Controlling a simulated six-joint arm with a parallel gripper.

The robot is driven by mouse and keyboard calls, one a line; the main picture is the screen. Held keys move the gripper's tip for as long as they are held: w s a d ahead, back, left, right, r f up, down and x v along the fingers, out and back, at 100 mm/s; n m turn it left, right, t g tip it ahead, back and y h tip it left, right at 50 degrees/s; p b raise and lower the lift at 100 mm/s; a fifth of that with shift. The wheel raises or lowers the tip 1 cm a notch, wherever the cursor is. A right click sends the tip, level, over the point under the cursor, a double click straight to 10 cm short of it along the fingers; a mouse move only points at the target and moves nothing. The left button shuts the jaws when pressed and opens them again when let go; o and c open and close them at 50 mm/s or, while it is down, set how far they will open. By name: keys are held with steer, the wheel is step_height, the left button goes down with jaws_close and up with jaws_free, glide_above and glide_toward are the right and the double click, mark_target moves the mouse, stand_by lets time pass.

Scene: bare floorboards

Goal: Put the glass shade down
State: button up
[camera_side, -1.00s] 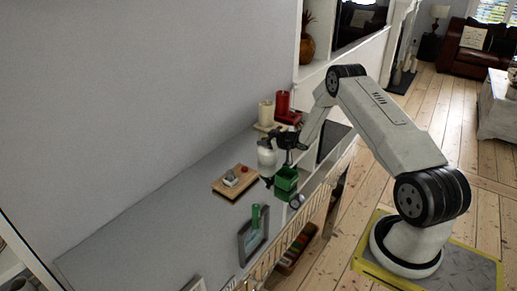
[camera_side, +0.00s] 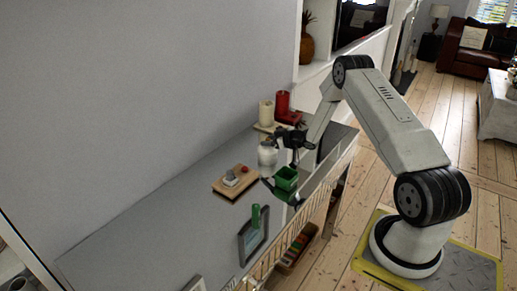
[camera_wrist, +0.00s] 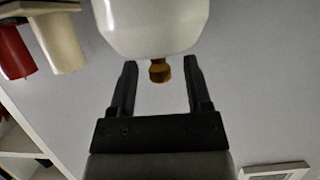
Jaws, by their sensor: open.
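The glass shade (camera_side: 267,155) is pale and rounded, and appears to stand on the grey shelf top (camera_side: 165,215). In the wrist view, the white shade (camera_wrist: 150,25) fills the top centre, its upper part cut off by the frame. A short brass knob (camera_wrist: 160,70) sticks out of it towards my gripper. My gripper (camera_side: 283,136) is just right of the shade in the side view. In the wrist view, my gripper (camera_wrist: 158,78) has its two dark fingers apart, one on each side of the brass knob, with visible gaps. It holds nothing.
A cream candle (camera_side: 266,113) and a red candle (camera_side: 283,104) stand behind the shade. A wooden board (camera_side: 236,183) with small items lies to the left. A green box (camera_side: 286,178) sits in front, and a picture frame (camera_side: 252,236) nearer the camera. The shelf's left part is clear.

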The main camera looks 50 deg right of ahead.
steer(key=v, duration=0.9)
steer(key=shift+s, duration=0.1)
stand_by(0.4)
steer(key=w+a+r+g+h, duration=0.15)
steer(key=a+r+g, duration=0.45)
steer(key=a, duration=0.8)
steer(key=s+a+r+g, duration=0.2)
steer(key=s+a, duration=0.6)
steer(key=a, duration=0.1)
steer(key=s+a+r+g+y, duration=0.1)
steer(key=s+a+r+g, duration=0.1)
steer(key=s+a, duration=0.7)
steer(key=shift+r+g, duration=0.2)
steer(key=shift+g, duration=0.3)
